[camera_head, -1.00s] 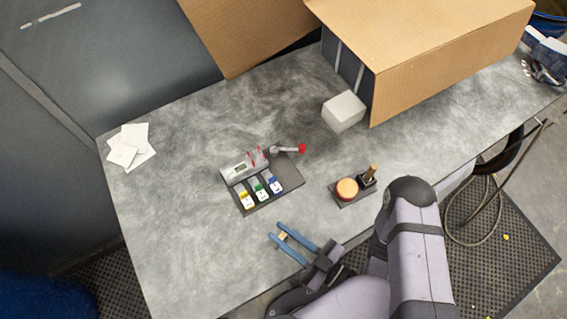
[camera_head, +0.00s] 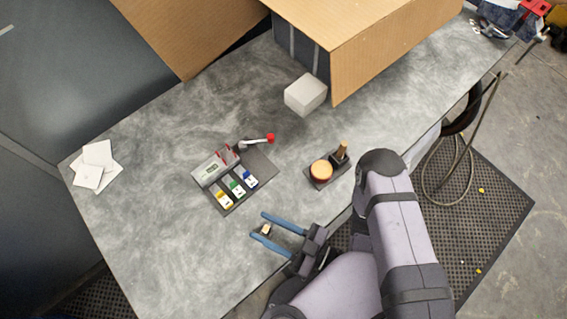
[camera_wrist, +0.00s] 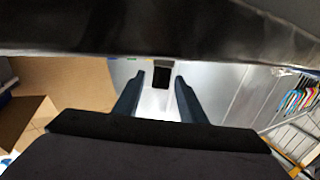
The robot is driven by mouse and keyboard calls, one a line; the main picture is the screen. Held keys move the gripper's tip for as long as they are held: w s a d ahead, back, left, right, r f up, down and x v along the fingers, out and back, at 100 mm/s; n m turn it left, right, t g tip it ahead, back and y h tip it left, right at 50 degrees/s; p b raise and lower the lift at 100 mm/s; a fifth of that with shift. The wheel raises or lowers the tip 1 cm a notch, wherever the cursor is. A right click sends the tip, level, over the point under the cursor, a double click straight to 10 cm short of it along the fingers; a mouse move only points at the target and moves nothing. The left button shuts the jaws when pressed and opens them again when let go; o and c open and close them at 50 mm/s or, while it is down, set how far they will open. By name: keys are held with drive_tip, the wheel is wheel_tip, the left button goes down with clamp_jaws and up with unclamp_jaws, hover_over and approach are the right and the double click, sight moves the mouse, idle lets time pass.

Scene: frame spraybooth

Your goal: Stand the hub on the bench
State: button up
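My gripper (camera_head: 260,225) is over the near edge of the grey bench (camera_head: 150,225), its two blue fingers spread apart. In the wrist view, a dark block (camera_wrist: 161,74) is between the fingers of my gripper (camera_wrist: 159,77), with a visible gap on each side. I cannot tell whether the piece rests on the bench.
A grey device (camera_head: 207,170) stands by a dark tray (camera_head: 262,165) with yellow, green and blue blocks. An orange-topped round piece (camera_head: 321,170) is right of it. A white box (camera_head: 305,95), cardboard (camera_head: 400,45) and white cards (camera_head: 95,165) are farther off.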

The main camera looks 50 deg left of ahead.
sight(270, 229)
drive_tip(key=shift+r, duration=0.15)
drive_tip(key=shift+v, duration=0.75)
drive_tip(key=shift+b+v, duration=0.8)
drive_tip(key=shift+v, duration=0.7)
drive_tip(key=b+v, duration=0.2)
drive_tip(key=v, duration=0.5)
drive_tip(key=shift+d+b, duration=0.2)
drive_tip(key=shift+b, duration=0.15)
drive_tip(key=shift+w, duration=0.1)
